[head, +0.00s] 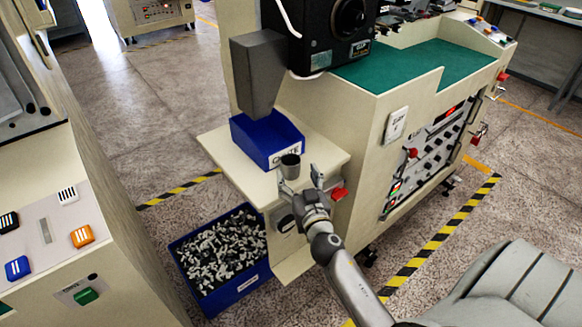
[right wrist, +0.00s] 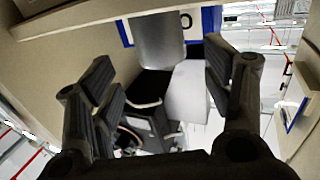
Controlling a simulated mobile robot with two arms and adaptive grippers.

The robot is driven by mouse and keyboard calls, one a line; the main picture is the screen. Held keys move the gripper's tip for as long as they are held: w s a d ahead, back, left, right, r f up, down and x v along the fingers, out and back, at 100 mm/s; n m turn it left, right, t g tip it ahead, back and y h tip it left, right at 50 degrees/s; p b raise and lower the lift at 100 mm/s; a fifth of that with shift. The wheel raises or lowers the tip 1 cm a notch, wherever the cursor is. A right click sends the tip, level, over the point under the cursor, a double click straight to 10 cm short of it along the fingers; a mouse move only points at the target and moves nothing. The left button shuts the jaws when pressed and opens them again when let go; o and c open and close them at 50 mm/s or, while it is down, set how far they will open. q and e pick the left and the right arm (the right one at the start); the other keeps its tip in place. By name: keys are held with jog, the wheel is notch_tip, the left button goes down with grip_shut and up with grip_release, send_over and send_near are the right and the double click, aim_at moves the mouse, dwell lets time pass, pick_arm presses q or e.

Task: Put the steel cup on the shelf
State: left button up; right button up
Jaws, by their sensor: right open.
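The steel cup (head: 290,166) is a small grey cup, upright at the front of the cream shelf (head: 225,148), in front of the blue bin. My right gripper (head: 299,179) is open at the shelf's front edge, its fingers pointing toward the cup. In the right wrist view the cup (right wrist: 157,42) shows as a grey cylinder between the open fingers (right wrist: 160,66), with gaps on both sides. Its underside contact with the shelf is hard to see. My left gripper is not in view.
A blue labelled bin (head: 268,139) stands on the shelf under a grey chute (head: 259,72). A blue crate of metal parts (head: 220,254) is on the floor below. A button console (head: 50,235) stands at left.

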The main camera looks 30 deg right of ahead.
aim_at(293, 167)
jog(key=shift+p+x, duration=0.5)
jog(key=shift+x, duration=2.9)
jog(key=shift+a, duration=0.1)
jog(key=c, duration=1.2)
jog(key=shift+r, duration=0.2)
jog(key=shift+c, duration=0.3)
